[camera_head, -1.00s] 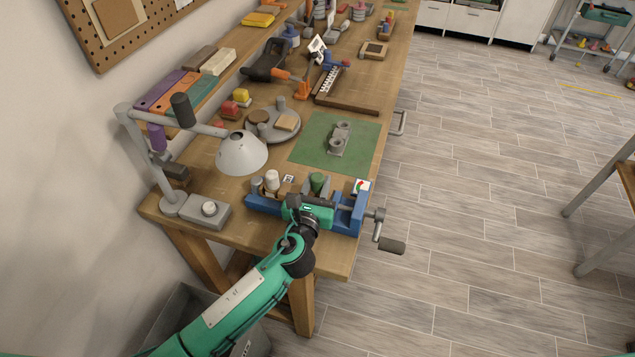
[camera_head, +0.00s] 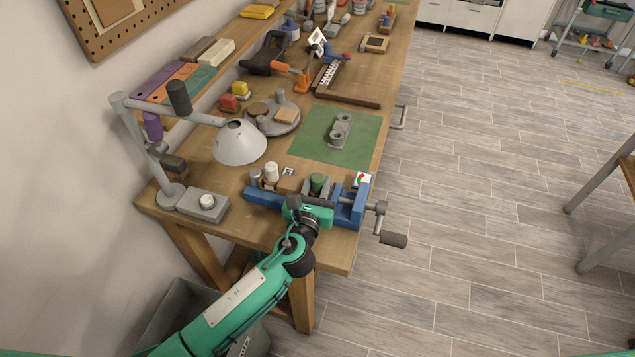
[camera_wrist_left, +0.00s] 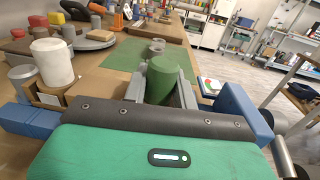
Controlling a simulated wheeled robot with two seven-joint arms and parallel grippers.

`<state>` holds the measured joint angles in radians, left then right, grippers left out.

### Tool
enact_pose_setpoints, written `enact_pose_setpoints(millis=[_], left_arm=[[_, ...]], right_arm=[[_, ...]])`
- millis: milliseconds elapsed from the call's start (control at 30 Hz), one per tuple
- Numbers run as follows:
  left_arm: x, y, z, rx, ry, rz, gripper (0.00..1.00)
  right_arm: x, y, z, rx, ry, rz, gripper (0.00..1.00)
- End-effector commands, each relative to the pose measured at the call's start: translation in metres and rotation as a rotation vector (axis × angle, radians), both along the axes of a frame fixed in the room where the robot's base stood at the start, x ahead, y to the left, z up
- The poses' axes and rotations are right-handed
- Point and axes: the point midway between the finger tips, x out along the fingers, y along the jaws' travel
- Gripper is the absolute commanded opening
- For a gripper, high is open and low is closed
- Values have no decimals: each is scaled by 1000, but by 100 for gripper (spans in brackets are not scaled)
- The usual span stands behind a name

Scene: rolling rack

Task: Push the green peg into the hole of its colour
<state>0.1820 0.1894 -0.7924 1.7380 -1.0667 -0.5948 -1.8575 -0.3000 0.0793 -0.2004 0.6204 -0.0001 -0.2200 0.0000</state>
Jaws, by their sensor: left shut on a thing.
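The green peg (camera_head: 317,181) is an upright green cylinder at the blue vise on the near end of the bench. In the left wrist view the peg (camera_wrist_left: 161,80) stands between two grey fingers, its top above them. My left gripper (camera_head: 316,190) is shut on it; the wrist view shows the fingers (camera_wrist_left: 160,88) on either side of the peg. The peg's lower part is hidden by my gripper body. I cannot make out a green-marked hole in either view. My right gripper is not in view.
The blue vise (camera_head: 349,213) has a crank handle (camera_head: 393,239) over the bench's right edge. A white cylinder (camera_head: 271,173) stands left of the peg. A lamp (camera_head: 240,143) hangs over the left side. A green mat (camera_head: 309,142) with a grey part (camera_head: 340,132) lies beyond.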

Motion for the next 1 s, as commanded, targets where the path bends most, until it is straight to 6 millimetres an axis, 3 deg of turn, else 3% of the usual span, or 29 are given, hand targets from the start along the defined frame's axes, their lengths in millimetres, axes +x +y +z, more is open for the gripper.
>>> enact_pose_setpoints(millis=[333, 367, 500, 833, 1000], left_arm=[[0, 0, -4, -1, 1, 0, 6], [0, 0, -4, 0, 2, 0, 29], [0, 0, -3, -1, 1, 0, 53], [-3, 1, -3, -1, 1, 0, 53], [-24, 6, -5, -2, 1, -2, 53]], right_arm=[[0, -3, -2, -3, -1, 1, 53], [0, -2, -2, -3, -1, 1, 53], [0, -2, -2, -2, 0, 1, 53], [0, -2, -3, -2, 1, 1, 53], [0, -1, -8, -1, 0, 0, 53]])
